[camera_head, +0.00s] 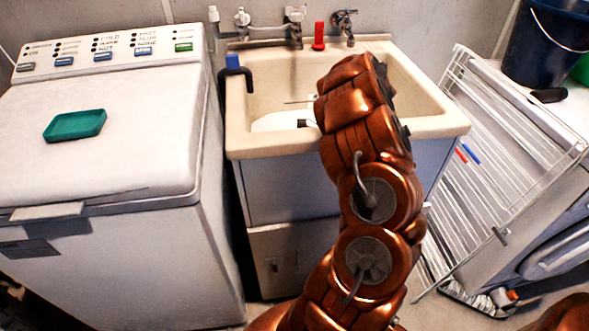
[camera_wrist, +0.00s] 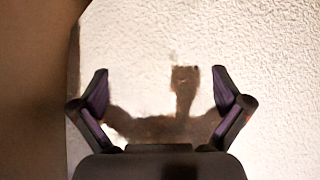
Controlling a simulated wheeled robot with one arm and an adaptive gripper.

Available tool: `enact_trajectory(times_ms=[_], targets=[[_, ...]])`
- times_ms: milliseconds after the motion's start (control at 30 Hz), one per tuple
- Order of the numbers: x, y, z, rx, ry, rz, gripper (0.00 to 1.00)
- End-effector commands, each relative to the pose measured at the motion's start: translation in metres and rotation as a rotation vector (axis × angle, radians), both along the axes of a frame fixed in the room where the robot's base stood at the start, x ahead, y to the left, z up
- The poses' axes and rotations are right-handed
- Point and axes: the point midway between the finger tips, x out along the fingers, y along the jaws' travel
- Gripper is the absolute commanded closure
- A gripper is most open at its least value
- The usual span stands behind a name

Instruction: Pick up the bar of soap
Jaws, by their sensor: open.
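A green, rounded rectangular piece (camera_head: 75,125) with a raised rim lies on the washing machine lid at the left of the head view. It looks like a soap dish, or possibly the bar of soap; I cannot tell which. A white shape (camera_head: 272,122) shows inside the sink, left of my arm, and I cannot make out what it is. My gripper (camera_wrist: 161,88) is open and empty in the wrist view, facing a pale textured surface with a dark brownish patch. In the head view my arm reaches over the sink and hides most of the gripper. No clear soap bar shows between the fingers.
The sink (camera_head: 445,126) has taps and a red object (camera_head: 319,36) on its back ledge. The washing machine (camera_head: 110,240) stands to the left. A white drying rack (camera_head: 490,150) leans at the right, near a dark bucket (camera_head: 545,45).

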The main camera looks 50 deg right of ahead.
Motion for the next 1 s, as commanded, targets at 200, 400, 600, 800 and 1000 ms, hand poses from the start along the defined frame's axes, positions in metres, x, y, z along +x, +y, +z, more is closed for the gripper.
enact_trajectory(times_ms=[200, 400, 600, 800, 1000], targets=[[0.0039, 0.0060, -0.0080, 0.000, 0.001, 0.001, 0.00], [0.0043, 0.0062, -0.0079, 0.000, 0.000, 0.000, 0.00], [0.0043, 0.0062, -0.0078, 0.000, 0.000, 0.000, 0.18], [0.0042, 0.0061, -0.0077, -0.001, 0.001, 0.000, 0.39], [0.0042, 0.0062, -0.0077, 0.000, 0.000, 0.000, 0.59]])
